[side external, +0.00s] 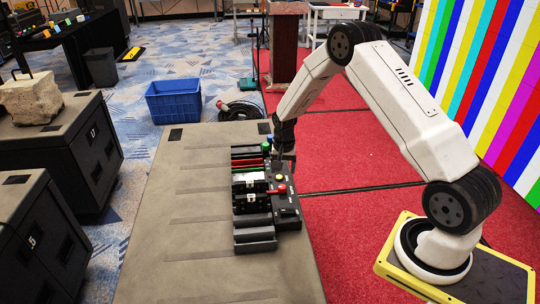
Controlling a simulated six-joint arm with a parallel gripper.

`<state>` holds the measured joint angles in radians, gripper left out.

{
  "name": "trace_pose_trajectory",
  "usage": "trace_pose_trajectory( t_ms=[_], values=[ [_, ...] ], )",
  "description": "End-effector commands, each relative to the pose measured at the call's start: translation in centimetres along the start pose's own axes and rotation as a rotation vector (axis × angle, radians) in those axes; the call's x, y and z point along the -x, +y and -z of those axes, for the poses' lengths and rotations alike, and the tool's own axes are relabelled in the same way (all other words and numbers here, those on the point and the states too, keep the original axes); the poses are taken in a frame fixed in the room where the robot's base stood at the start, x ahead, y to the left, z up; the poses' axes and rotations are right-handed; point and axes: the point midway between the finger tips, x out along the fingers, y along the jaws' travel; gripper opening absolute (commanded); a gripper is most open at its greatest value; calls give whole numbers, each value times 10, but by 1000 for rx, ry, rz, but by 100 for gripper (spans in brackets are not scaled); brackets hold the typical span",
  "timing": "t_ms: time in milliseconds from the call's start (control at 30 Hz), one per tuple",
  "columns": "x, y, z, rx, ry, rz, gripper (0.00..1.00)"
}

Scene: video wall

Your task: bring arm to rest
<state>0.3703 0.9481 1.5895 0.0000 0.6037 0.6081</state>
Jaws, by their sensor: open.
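My arm stands on a yellow-edged base at the right and bends over toward the grey table (180,220). My gripper (284,154) is small and dark in this view. It is open and points down at the back right of a dark device (288,205) with coloured buttons. The device has a red knob (282,188), a yellow button and a green one near the back. I cannot tell whether the gripper touches the device. The exact gap between its fingers is too small to make out.
Left of the buttons are coloured and grey bars (254,235) in rows. A blue crate (174,101) stands on the floor behind the table. Black cases (60,150) line the left. A striped video wall (490,70) is at the right. The table's left part is clear.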

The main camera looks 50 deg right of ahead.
Motion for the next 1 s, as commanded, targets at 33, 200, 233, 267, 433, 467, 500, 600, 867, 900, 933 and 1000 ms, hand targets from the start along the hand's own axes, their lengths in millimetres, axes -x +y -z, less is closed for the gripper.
trace_pose_trajectory(
  t_ms=[33, 200, 233, 267, 433, 467, 500, 600, 867, 900, 933, 1000],
  values=[
    [2, -1, -2, 7, 2, 1, 79],
    [17, -5, -12, 59, 14, 10, 79],
    [20, -6, -16, 74, 16, 11, 79],
    [25, -8, -20, 91, 20, 14, 79],
    [53, -13, -48, 211, 44, 29, 79],
    [59, -13, -54, 234, 49, 32, 79],
    [66, -14, -62, 267, 56, 36, 79],
    [82, -13, -83, 349, 72, 46, 79],
    [119, -4, -139, 559, 117, 71, 79],
    [123, -1, -148, 590, 124, 74, 79],
    [126, 1, -154, 615, 129, 77, 79],
    [134, 6, -169, 671, 142, 83, 79]
  ],
)
